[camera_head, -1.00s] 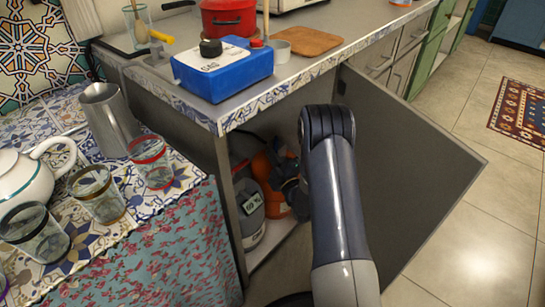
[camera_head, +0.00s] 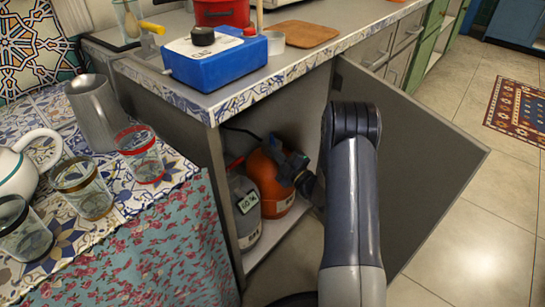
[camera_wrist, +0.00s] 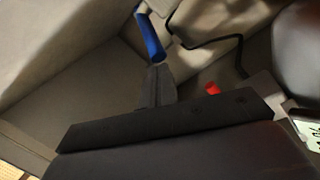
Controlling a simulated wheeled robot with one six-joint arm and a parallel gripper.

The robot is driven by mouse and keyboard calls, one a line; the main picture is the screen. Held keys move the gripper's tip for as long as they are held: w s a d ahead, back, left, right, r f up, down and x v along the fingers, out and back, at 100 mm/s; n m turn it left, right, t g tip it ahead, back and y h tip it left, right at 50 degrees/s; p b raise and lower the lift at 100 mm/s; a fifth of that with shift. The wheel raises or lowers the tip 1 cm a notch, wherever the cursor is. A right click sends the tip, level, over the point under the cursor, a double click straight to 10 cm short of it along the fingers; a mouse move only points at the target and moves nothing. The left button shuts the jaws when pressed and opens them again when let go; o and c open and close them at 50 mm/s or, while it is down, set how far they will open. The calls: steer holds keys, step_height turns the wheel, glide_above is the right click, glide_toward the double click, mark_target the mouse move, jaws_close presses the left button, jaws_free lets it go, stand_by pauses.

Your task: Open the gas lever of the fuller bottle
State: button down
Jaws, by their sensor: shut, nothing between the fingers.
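An orange gas bottle (camera_head: 266,182) and a grey gas bottle (camera_head: 247,226) stand side by side in the open cabinet. The grey one bears a small label (camera_head: 248,203), too small to read surely. A red part (camera_head: 236,163) shows at its top; a red tip also shows in the wrist view (camera_wrist: 212,88). My gripper (camera_head: 297,172) is at the upper right of the orange bottle, partly overlapping it; contact cannot be told. In the wrist view my gripper (camera_wrist: 155,88) is shut and empty, close below a blue lever-like part (camera_wrist: 150,37).
The open cabinet door (camera_head: 420,170) stands right of my arm. The counter edge (camera_head: 270,88) runs above the bottles, with a blue box (camera_head: 215,65) on it. A table with glasses (camera_head: 140,155) is at left.

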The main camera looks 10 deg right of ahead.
steer(key=d+b, duration=0.3)
steer(key=shift+f, duration=0.2)
steer(key=shift+w+d+r+b, duration=0.15)
steer(key=shift+w+d, duration=0.25)
steer(key=shift+d, duration=0.4)
steer(key=shift+w+d+r+b, duration=0.1)
steer(key=shift+w+d+b, duration=0.2)
steer(key=shift+d, duration=0.5)
steer(key=shift+w+d, duration=0.1)
steer(key=shift+d, duration=0.1)
step_height(320, 180, up, 10)
steer(key=p, duration=0.4)
steer(key=shift+a+r+n+y, duration=0.15)
steer(key=shift+a+n+y, duration=0.15)
steer(key=shift+a, duration=0.05)
step_height(320, 180, down, 9)
steer(key=b, duration=0.3)
steer(key=shift+d, duration=0.2)
steer(key=shift+r, duration=0.1)
